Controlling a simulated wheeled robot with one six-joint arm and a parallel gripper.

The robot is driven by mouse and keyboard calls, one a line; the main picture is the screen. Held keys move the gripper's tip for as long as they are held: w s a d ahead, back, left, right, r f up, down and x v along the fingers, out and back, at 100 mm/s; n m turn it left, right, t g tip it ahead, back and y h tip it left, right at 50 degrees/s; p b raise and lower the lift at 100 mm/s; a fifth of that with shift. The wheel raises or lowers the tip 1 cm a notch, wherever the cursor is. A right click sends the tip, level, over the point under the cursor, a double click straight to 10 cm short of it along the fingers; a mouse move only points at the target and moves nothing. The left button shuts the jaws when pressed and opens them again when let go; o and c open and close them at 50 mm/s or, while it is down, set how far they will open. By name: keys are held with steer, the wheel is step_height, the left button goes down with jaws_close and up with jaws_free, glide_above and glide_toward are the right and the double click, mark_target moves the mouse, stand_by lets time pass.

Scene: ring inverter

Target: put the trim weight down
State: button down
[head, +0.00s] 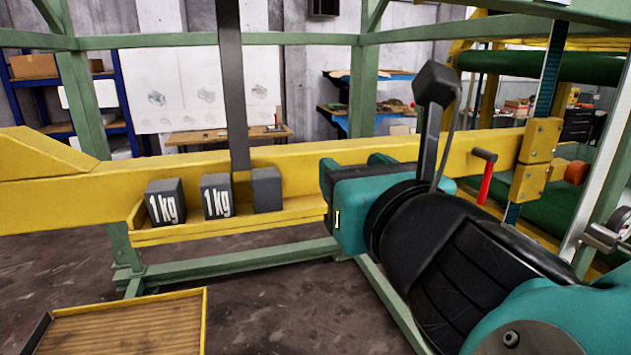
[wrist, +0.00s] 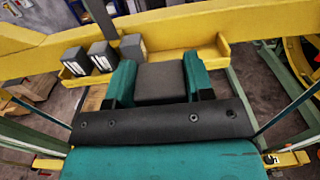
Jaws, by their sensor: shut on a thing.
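My gripper (head: 352,168) is at the right part of the yellow tray (head: 230,222) in the head view. In the wrist view its two teal fingers (wrist: 160,68) are shut on a dark grey block, the trim weight (wrist: 160,84), one finger on each side. Two grey blocks marked 1 kg (head: 165,202) (head: 216,196) and a plain grey block (head: 267,190) stand upright in the tray, left of my gripper.
A yellow beam (head: 60,205) runs behind the tray, with a dark upright bar (head: 233,90) in front of it. A red handle (head: 486,178) sticks out right of my gripper. A wooden-floored tray with a yellow rim (head: 205,310) is at lower left. Green frame posts surround the area.

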steer(key=p, duration=0.8)
glide_toward(306, 157)
steer(key=w+a+r, duration=0.2)
steer(key=w+r, duration=0.3)
steer(key=w, duration=0.1)
steer(key=f, duration=0.3)
steer(key=shift+w+f, duration=0.2)
steer(key=shift+d+f, duration=0.1)
steer(key=shift+f, duration=0.05)
steer(key=shift+f, duration=0.1)
steer(key=shift+f+b, duration=0.35)
steer(key=shift+b, duration=0.05)
steer(key=shift+f, duration=0.2)
